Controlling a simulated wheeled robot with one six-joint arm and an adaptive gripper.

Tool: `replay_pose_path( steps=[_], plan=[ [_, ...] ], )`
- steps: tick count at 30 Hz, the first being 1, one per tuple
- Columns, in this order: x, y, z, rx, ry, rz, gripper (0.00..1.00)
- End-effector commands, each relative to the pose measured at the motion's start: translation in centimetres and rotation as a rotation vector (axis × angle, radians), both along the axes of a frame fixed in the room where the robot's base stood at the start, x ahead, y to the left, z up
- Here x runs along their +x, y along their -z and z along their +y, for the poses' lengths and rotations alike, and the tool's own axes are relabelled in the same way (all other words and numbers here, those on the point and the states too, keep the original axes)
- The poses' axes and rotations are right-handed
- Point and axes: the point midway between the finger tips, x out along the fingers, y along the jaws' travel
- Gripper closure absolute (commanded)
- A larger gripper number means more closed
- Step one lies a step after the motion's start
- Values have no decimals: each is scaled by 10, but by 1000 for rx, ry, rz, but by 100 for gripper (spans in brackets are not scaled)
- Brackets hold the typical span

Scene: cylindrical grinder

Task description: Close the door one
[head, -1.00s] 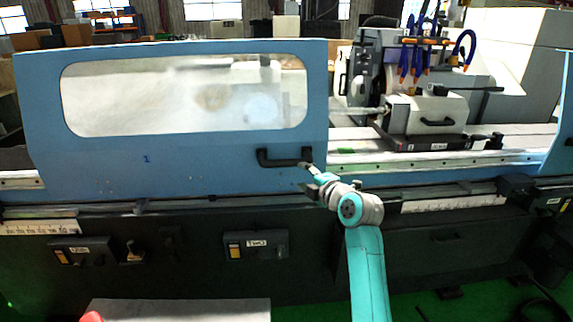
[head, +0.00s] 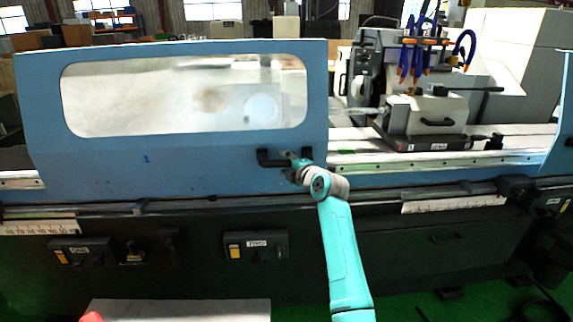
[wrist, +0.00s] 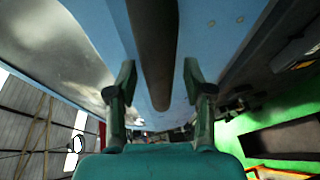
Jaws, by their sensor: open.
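Door one (head: 200,155) is a blue sliding panel with a clouded window and a small "1" on it. It covers the left part of the grinder, and the machine to its right is uncovered. Its black bar handle (head: 272,160) sits at the lower right of the panel. My gripper (head: 292,158) is at the right part of the handle in the head view. In the wrist view my gripper (wrist: 158,85) is open, with one finger on each side of the dark handle bar (wrist: 153,50). I cannot tell whether the fingers touch it.
Right of the door are the grinding head (head: 425,112) and blue-orange hoses (head: 415,55). A second blue panel (head: 560,120) stands at the far right edge. Below the door runs a rail with switch boxes (head: 255,245). A pale block (head: 180,310) is at the front.

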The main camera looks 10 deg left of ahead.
Motion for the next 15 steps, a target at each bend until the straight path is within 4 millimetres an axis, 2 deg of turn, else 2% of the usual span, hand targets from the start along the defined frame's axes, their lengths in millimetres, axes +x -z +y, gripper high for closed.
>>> replay_pose_path(
  steps=[9, 10, 15],
  plan=[
    [2, 0, 2, 0, 0, 0, 48],
    [2, 0, 2, 0, 0, 0, 51],
    [2, 0, 2, 0, 0, 0, 93]
  ],
)
